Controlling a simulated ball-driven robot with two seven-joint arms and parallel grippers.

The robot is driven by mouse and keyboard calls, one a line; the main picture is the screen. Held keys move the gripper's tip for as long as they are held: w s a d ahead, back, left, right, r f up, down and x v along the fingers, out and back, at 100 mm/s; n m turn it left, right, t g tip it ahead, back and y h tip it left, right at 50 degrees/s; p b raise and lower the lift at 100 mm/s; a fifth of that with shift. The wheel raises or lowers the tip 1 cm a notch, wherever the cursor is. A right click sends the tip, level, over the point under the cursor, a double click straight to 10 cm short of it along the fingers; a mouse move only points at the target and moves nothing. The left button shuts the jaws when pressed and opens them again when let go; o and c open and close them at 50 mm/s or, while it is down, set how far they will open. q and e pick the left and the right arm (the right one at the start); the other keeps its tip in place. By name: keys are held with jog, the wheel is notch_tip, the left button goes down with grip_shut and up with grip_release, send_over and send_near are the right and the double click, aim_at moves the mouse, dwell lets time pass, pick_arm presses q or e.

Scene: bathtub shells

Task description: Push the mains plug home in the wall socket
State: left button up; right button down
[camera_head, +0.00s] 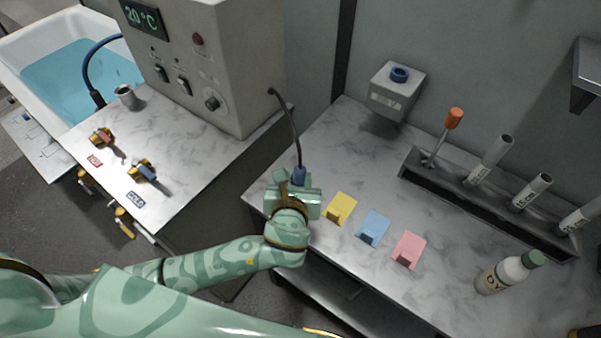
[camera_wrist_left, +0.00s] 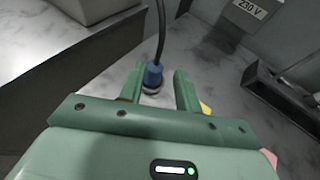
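The blue mains plug (camera_head: 298,175) is at the end of a dark cable, near the left part of the right-hand marble worktop. In the left wrist view the plug (camera_wrist_left: 153,76) shows between my left gripper's fingers, nearer the left finger, with a clear gap to the right one. My left gripper (camera_head: 297,189) is open at the plug; its fingers (camera_wrist_left: 159,84) stand apart. The wall socket (camera_head: 396,92) is a grey box with a blue round inlet on top, at the back wall. Its 230 V label (camera_wrist_left: 249,8) shows in the wrist view. My right gripper is not seen.
A grey control cabinet (camera_head: 225,70) stands left; the cable comes from its side. A rack (camera_head: 480,205) with tubes and a bottle (camera_head: 505,273) stand further right. Worktop before the socket is clear.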

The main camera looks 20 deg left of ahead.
aim_at(300, 161)
pick_arm(q)
jog(key=b+x, duration=0.1)
jog(key=x, duration=0.4)
jog(key=shift+w+f, duration=0.15)
jog(key=shift+w, duration=0.05)
jog(key=shift+w+a+f, duration=0.15)
jog(key=shift+w, duration=0.3)
jog(key=b+x, duration=0.1)
jog(key=x, duration=0.3)
jog(key=shift+w+f, duration=0.1)
jog(key=shift+w, duration=0.2)
jog(key=shift+s, duration=0.1)
jog(key=shift+c, duration=1.2)
grip_shut()
